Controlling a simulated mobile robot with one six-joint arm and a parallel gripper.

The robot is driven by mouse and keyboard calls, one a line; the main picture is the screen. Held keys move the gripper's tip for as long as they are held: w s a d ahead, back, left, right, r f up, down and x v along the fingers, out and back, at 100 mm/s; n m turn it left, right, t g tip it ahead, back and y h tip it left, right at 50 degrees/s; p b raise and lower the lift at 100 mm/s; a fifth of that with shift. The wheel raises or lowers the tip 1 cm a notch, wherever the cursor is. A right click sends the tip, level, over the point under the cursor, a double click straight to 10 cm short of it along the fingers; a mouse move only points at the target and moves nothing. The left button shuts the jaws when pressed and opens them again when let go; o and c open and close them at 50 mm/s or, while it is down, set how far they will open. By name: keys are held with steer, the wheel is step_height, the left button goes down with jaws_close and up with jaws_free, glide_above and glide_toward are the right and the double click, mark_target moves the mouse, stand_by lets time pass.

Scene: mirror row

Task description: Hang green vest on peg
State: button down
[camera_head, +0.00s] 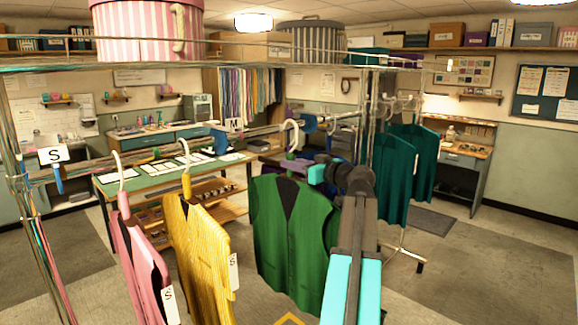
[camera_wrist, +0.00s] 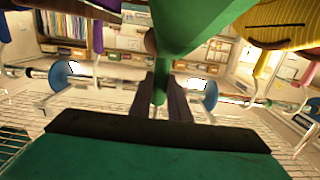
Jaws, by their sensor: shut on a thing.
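The green vest (camera_head: 292,235) hangs upright in the middle of the head view. My gripper (camera_head: 312,172) is shut on the green hanger neck at the top of the vest. In the wrist view my dark fingers (camera_wrist: 165,98) close around the green hanger neck (camera_wrist: 159,90), and the green vest (camera_wrist: 190,25) fills the top middle. The white hanger hook (camera_head: 292,135) rises to the rail (camera_head: 260,132), between two blue discs. I cannot tell whether the hook touches the rail. I cannot make out a separate peg.
A yellow vest (camera_head: 195,245) and a pink vest (camera_head: 138,250) hang to the left. Teal garments (camera_head: 405,165) hang behind on the right. A striped pink box (camera_head: 147,28) stands on the shelf above. A work table (camera_head: 175,180) stands behind the vests.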

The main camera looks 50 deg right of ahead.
steer(key=s+a+b, duration=0.1)
steer(key=s+b, duration=0.5)
steer(key=s, duration=1.4)
steer(key=shift+s+a, duration=0.15)
steer(key=shift+a, duration=0.1)
stand_by(1.8)
steer(key=shift+s, duration=0.1)
stand_by(0.7)
